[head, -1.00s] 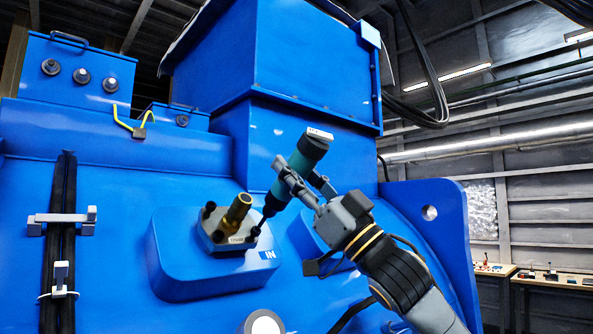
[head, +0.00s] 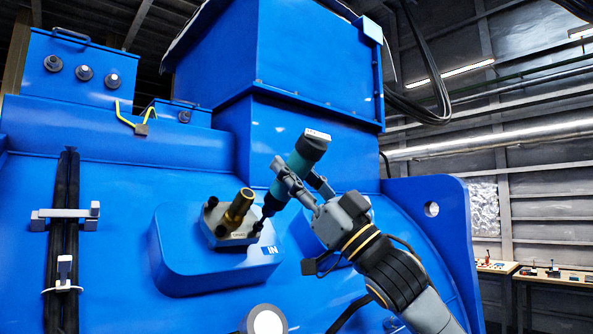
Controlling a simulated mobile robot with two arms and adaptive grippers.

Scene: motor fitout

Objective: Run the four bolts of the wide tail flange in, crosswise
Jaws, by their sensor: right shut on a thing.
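The tail flange (head: 228,238) is a grey plate on a raised blue pad of the large motor, with a brass-coloured fitting (head: 238,208) standing out of its middle. Dark bolt heads (head: 211,203) show at its corners; not all of them can be seen clearly. My right gripper (head: 292,180) is shut on a teal and black power driver (head: 305,152). The driver is tilted, its dark nose pointing down-left to the bolt (head: 258,227) at the flange's right corner. The nose appears to be on that bolt; exact seating is too small to tell. My left gripper is not in view.
A second blue pad (head: 305,235) lies behind my right gripper. Black cables (head: 68,200) in grey clamps run down the left. A blue lug plate (head: 432,235) stands at the right. Benches (head: 560,278) with small items stand at the far right.

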